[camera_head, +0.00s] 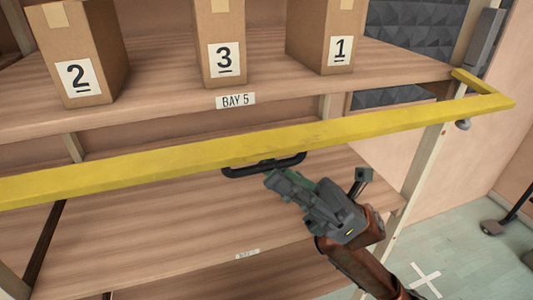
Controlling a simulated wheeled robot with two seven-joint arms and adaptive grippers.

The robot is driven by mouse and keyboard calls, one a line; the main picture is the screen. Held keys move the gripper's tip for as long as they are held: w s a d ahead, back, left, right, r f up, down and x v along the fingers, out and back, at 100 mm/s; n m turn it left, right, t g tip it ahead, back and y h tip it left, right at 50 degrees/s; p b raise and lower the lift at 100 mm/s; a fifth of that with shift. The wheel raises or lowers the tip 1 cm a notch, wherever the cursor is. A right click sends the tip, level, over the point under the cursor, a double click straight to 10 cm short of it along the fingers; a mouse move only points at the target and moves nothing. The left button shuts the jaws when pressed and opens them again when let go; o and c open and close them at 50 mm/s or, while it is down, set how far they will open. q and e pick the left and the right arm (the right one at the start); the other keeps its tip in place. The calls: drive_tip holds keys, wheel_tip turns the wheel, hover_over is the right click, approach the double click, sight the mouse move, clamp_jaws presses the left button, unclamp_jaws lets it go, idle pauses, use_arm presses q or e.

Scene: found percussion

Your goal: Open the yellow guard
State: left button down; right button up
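The yellow guard (370,125) is a long bar running across the front of the shelf, bent back at its right end toward the post. A black handle (240,172) hangs from its lower edge near the middle. My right gripper (272,182) is just below and in front of the handle, with its fingertips close to the handle's right half. I cannot tell whether the fingers touch or enclose the handle, or how far they are apart. My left gripper is not in view.
A BAY 5 label (236,100) is on the shelf's front. The lower shelf (140,220) looks bare. A white cross (426,280) marks the floor at right.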

drive_tip(key=shift+x, duration=0.8)
drive_tip(key=shift+w+a+r+p, duration=0.2)
drive_tip(key=shift+a+r+p, duration=0.05)
drive_tip(key=shift+r+p, duration=0.1)
drive_tip(key=shift+s+a+r, duration=0.1)
drive_tip(key=shift+s+a, duration=0.05)
drive_tip(key=shift+s, duration=0.15)
drive_tip(key=shift+c, duration=0.2)
drive_tip(key=c, duration=0.3)
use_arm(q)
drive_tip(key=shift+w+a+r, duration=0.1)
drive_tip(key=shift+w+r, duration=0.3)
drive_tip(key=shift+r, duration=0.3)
use_arm(e)
clamp_jaws()
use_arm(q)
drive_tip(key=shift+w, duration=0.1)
